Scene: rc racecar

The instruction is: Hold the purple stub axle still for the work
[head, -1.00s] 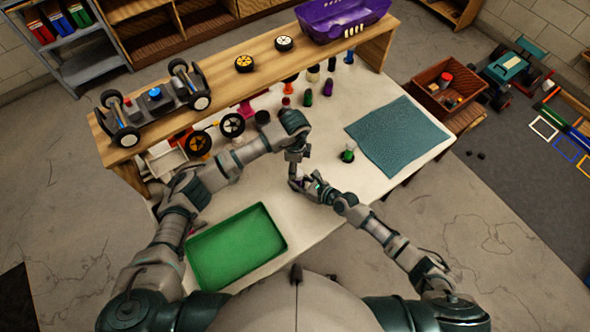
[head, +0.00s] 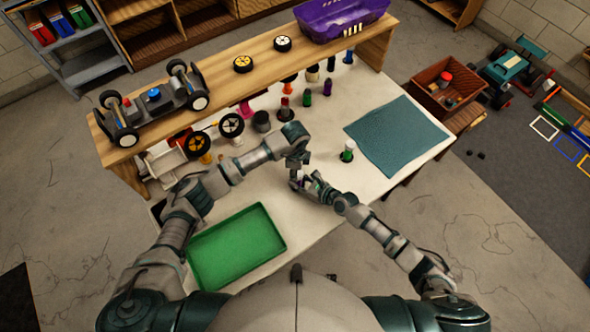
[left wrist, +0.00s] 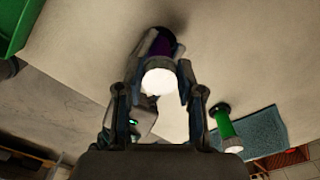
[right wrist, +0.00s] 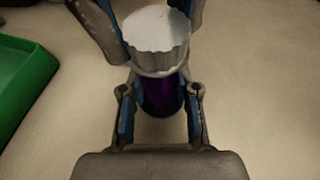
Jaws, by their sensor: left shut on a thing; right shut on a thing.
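The purple stub axle (right wrist: 160,97) stands between the fingers of my right gripper (right wrist: 160,112), which is shut on it. It also shows in the left wrist view (left wrist: 165,44), beyond the cap. A white knurled cap (right wrist: 157,42) sits over its top end. My left gripper (left wrist: 160,80) is shut on this cap (left wrist: 159,80) from above. In the head view, my left gripper (head: 296,176) and right gripper (head: 312,186) meet over the table, and the axle is mostly hidden there. Whether the cap is fully seated cannot be told.
A green piece with a white top (head: 348,150) stands beside a teal mat (head: 398,136). A green tray (head: 237,247) lies at the front left. Several small coloured parts and wheels stand below the wooden shelf (head: 222,82), which carries a chassis (head: 155,99) and a purple body (head: 342,18).

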